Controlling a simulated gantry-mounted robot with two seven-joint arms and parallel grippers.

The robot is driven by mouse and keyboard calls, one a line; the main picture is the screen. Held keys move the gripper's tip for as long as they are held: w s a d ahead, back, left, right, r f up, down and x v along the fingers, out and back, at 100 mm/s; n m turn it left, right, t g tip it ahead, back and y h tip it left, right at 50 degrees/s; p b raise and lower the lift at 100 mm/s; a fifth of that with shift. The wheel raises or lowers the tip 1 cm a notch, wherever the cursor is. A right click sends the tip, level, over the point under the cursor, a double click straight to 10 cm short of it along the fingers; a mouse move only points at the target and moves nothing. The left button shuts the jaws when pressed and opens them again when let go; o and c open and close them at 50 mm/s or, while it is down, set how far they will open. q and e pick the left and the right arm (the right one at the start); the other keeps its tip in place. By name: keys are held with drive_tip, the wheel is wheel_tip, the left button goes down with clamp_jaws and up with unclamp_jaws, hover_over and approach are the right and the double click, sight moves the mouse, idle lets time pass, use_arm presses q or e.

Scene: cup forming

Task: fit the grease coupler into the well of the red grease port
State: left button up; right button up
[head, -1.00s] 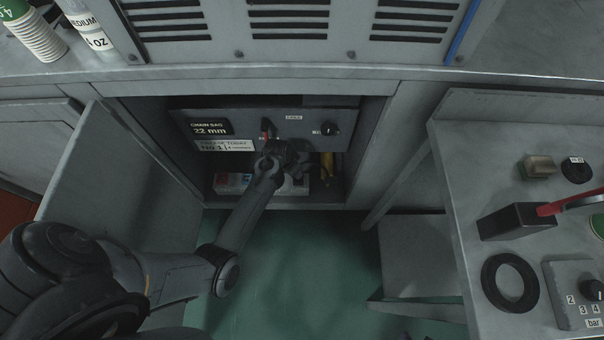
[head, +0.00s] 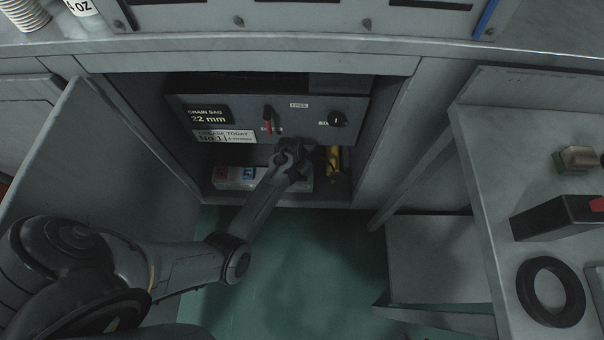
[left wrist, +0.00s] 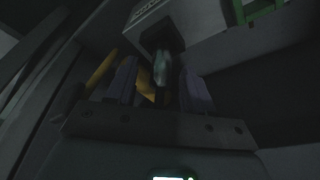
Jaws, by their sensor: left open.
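My left gripper (head: 290,158) reaches into the open cabinet, below the panel and in front of a pale port block (head: 221,184). The red grease port (head: 221,173) shows at the block's left end, beside a blue one (head: 249,173). Their wells are too small to make out. In the left wrist view, my left gripper (left wrist: 158,85) has its two fingers apart, with a grey-green cylindrical piece (left wrist: 161,68) seen between them below a dark block. I cannot tell whether this piece is the grease coupler, or whether the fingers touch it. My right gripper is not in view.
A yellow cylinder (head: 333,160) stands right of my left gripper. The panel (head: 300,132) above carries a red lever (head: 267,124) and a black knob (head: 337,118). The open door (head: 95,150) flanks the left side. A bench with a black ring (head: 551,291) is at right.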

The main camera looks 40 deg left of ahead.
use_arm(q)
drive_tip(key=shift+w+f, duration=0.1)
drive_tip(key=shift+f, duration=0.55)
drive_tip(key=shift+r, duration=0.1)
drive_tip(key=shift+c, duration=0.6)
clamp_jaws()
drive_tip(key=shift+r, duration=0.1)
